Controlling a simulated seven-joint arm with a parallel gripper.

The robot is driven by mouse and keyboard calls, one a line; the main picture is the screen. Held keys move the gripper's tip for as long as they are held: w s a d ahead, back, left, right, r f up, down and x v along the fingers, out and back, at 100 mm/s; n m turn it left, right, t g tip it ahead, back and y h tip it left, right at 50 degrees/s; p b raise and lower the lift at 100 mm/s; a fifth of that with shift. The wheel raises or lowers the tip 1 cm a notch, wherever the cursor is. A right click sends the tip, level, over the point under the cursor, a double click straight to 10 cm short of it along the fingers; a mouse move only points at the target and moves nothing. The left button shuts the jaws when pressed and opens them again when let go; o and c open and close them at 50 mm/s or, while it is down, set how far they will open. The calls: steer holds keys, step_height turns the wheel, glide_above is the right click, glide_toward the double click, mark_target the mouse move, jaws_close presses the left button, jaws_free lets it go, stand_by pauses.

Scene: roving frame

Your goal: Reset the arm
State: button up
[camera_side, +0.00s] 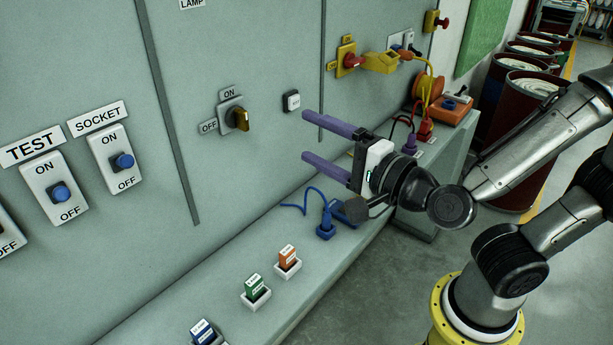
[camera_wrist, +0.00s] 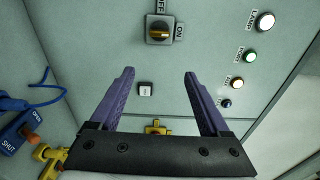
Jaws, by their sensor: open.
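My gripper (camera_side: 331,147) is open and empty, with its two purple fingers wide apart. In the side view it is in front of the grey panel (camera_side: 255,60), above the bench ledge, pointing left. In the wrist view my gripper (camera_wrist: 160,85) shows both fingers spread toward the panel, with nothing between them but a small white button (camera_wrist: 146,89) on the panel behind. The rotary switch (camera_side: 239,118) is left of my gripper in the side view.
TEST (camera_side: 60,194) and SOCKET (camera_side: 123,161) switches are on the panel at left. Small colored boxes (camera_side: 254,287) stand in holders on the ledge. A blue plug (camera_side: 326,226) with a cable lies below my gripper. Barrels (camera_side: 527,100) stand at right behind my arm.

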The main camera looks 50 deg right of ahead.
steer(key=d+r+n, duration=0.4)
steer(key=d+r, duration=0.2)
steer(key=r, duration=0.1)
steer(key=s+d+f+n+g+y, duration=0.1)
steer(key=s+d+f+n+g, duration=0.1)
steer(key=s+f+n+g, duration=1)
steer(key=s+f+n, duration=0.1)
steer(key=s+n, duration=0.2)
steer(key=shift+s+d, duration=0.2)
steer(key=shift+d, duration=0.2)
steer(key=shift+f, duration=0.1)
